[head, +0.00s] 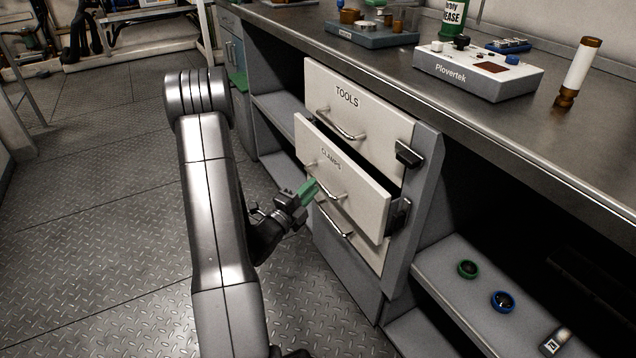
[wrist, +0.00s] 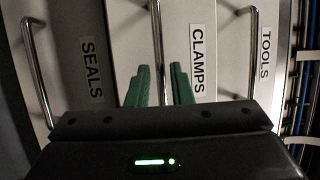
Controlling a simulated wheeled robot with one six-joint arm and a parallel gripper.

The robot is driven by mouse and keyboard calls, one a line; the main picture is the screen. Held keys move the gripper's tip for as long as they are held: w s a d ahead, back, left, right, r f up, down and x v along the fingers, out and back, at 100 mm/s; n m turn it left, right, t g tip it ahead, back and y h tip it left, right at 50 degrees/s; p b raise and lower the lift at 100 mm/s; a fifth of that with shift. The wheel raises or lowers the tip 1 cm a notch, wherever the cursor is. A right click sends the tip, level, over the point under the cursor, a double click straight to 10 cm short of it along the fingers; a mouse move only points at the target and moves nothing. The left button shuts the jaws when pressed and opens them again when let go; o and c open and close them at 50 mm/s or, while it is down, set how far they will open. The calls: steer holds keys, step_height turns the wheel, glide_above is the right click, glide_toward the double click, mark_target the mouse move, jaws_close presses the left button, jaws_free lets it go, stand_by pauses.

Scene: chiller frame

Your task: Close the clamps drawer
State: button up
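The white clamps drawer (head: 362,198) is the middle of three in the cabinet and sticks out past the tools drawer above it. Its metal handle (head: 331,194) runs across its front. My gripper (head: 315,184) has green fingers and is at the drawer front, by the handle. In the wrist view the fingers (wrist: 160,72) stand apart, with the clamps handle (wrist: 157,45) in line with the gap between them. Whether the fingers reach around the bar or touch it, I cannot tell. The clamps label (wrist: 198,58) is beside the right finger.
The tools drawer (head: 376,120) is above and the seals drawer (wrist: 80,35) below, each with a handle. Black latches (head: 408,154) are at the cabinet's right side. A shelf to the right holds a green ring (head: 467,269) and a blue ring (head: 502,301).

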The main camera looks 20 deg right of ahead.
mark_target(330, 178)
steer(key=shift+x, duration=1.95)
jaws_close()
steer(key=shift+w+d+f+b, duration=0.1)
steer(key=shift+d+b, duration=0.55)
steer(key=shift+d, duration=0.2)
steer(key=shift+w+d+f+b, duration=0.1)
steer(key=shift+d+b, duration=0.5)
steer(key=shift+d, duration=0.25)
steer(key=shift+d+r, duration=0.1)
steer(key=shift+d, duration=0.3)
steer(key=shift+r, duration=0.15)
jaws_free()
